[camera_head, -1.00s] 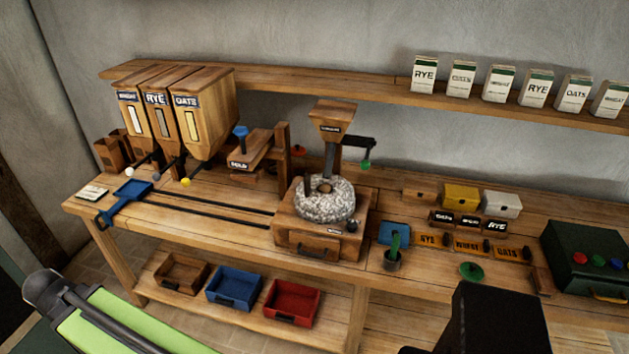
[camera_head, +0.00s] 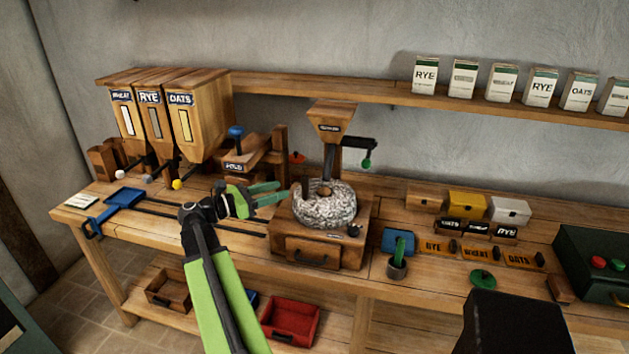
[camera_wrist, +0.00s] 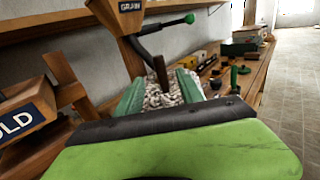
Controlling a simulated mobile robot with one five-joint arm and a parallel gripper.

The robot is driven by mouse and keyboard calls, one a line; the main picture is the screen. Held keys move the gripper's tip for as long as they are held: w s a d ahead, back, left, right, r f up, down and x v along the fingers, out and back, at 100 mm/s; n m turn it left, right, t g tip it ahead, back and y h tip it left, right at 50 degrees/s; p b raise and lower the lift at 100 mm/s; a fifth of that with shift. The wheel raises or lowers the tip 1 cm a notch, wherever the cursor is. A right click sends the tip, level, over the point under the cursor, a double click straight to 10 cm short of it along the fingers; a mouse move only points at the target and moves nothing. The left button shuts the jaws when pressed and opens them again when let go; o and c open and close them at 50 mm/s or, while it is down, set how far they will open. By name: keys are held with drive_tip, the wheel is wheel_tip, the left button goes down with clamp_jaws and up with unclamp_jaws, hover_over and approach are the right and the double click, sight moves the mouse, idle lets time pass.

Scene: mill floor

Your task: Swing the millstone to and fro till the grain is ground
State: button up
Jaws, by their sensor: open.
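The speckled grey millstone (camera_head: 327,207) sits on a wooden mill block with a drawer front (camera_head: 312,253). An upright dark wooden peg stands at the stone's left side; it also shows in the wrist view (camera_wrist: 161,73). A wooden hopper (camera_head: 334,120) stands above the stone, with a black crank and green knob (camera_head: 366,163) on its right. My gripper (camera_head: 279,192) is open, at the left of the stone, its green fingers pointing toward the peg. In the wrist view the millstone (camera_wrist: 160,97) shows between the fingers, partly hidden by the gripper body. I cannot tell whether the fingers touch the peg.
Three grain bins (camera_head: 179,123) and a press marked HOLD (camera_head: 240,160) stand left of the mill. A blue tray (camera_head: 125,197) sits on the rails at left. A blue pad (camera_head: 398,241), a pot and small boxes are at right. A red drawer (camera_head: 291,318) is below.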

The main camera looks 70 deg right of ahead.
hover_over(314, 197)
idle(0.3)
clamp_jaws()
drive_tip(key=shift+w, duration=0.1)
idle(1.2)
